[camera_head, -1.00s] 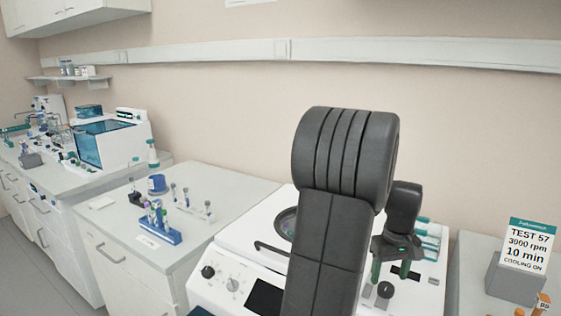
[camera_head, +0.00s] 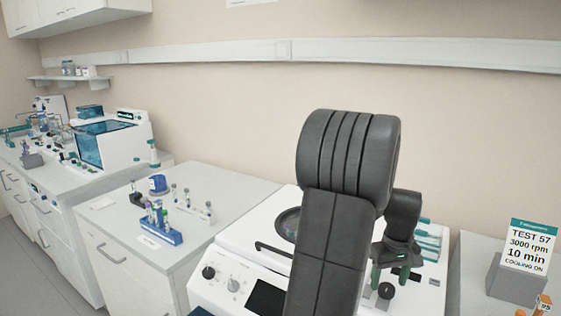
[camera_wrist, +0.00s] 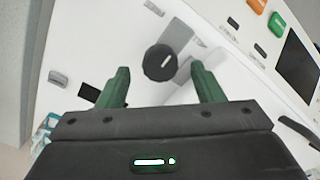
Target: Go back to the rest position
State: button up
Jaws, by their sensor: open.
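My gripper (camera_head: 390,273) hangs over the right part of the white centrifuge-like machine (camera_head: 222,270), partly behind my own dark arm. In the wrist view my gripper (camera_wrist: 160,82) has its two green fingers spread wide apart with nothing between them. A round black knob (camera_wrist: 160,62) on the machine's white top lies just beyond and between the fingertips, apart from them. The knob also shows in the head view (camera_head: 386,291), just below the gripper. My arm hides the middle of the machine.
A blue tube rack (camera_head: 160,234) with several tubes stands on the counter to the left. A sign (camera_head: 529,245) reading "TEST 57, 3000 rpm, 10 min, cooling on" stands at the right. The machine's front has knobs and a dark screen (camera_head: 265,299). The space above is free.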

notch_tip(320, 180, up, 12)
notch_tip(320, 180, down, 14)
jog(key=shift+f, duration=0.1)
jog(key=shift+m, duration=0.3)
jog(key=m, duration=0.4)
jog(key=shift+m, duration=0.4)
jog(key=m, duration=0.3)
jog(key=shift+a+m+b, duration=0.1)
jog(key=shift+m+b, duration=0.3)
jog(key=m, duration=0.5)
jog(key=shift+b, duration=0.4)
jog(key=shift+m+b, duration=0.3)
jog(key=shift+m, duration=1.7)
